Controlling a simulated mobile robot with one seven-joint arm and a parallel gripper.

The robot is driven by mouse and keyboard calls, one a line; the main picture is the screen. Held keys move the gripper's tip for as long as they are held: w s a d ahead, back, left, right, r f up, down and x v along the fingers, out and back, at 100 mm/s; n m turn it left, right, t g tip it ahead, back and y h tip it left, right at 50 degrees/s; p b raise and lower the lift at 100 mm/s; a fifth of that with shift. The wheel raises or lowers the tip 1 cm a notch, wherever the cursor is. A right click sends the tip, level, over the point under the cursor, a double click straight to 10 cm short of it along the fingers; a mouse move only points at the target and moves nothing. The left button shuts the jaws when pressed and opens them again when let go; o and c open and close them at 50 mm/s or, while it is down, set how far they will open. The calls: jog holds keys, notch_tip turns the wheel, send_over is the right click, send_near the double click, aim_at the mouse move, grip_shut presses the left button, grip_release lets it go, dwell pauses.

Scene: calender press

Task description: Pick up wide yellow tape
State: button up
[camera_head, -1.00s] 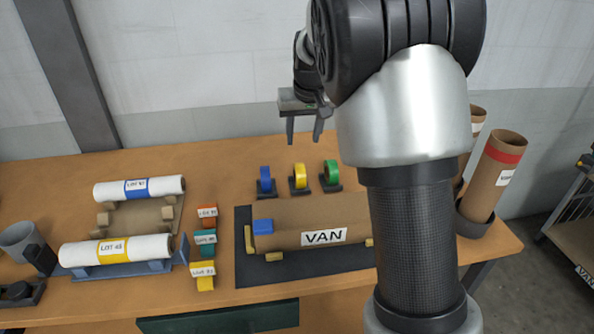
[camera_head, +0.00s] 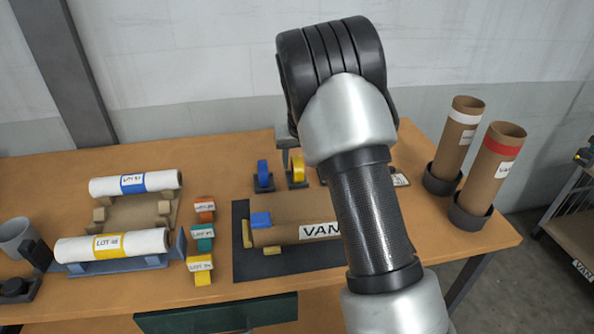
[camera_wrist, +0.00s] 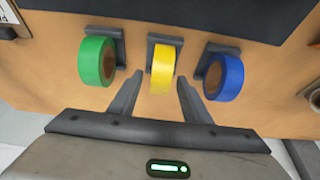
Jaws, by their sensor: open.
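The wide yellow tape (camera_head: 297,171) stands upright in a small dark holder at the back of the table, right of the blue tape (camera_head: 263,174). In the wrist view the yellow tape (camera_wrist: 163,68) is in the middle, with the green tape (camera_wrist: 97,60) to its left and the blue tape (camera_wrist: 224,77) to its right. My gripper (camera_wrist: 157,90) is open, its two fingers pointing at the yellow tape, one toward each side of it. I cannot tell whether the fingertips reach past its near edge. In the head view my arm hides most of the gripper and the green tape.
The blue and green tapes stand close on either side. A brown roll labelled VAN (camera_head: 290,234) lies on a dark mat in front. White rolls (camera_head: 112,245) are at the left, and two tall brown tubes (camera_head: 490,170) at the right. A wall stands behind the table.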

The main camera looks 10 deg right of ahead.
jog(key=shift+f, duration=0.15)
grip_shut()
jog(key=shift+w, duration=0.1)
notch_tip(320, 180, up, 10)
jog(key=shift+r+p, duration=0.1)
jog(key=shift+p, duration=0.35)
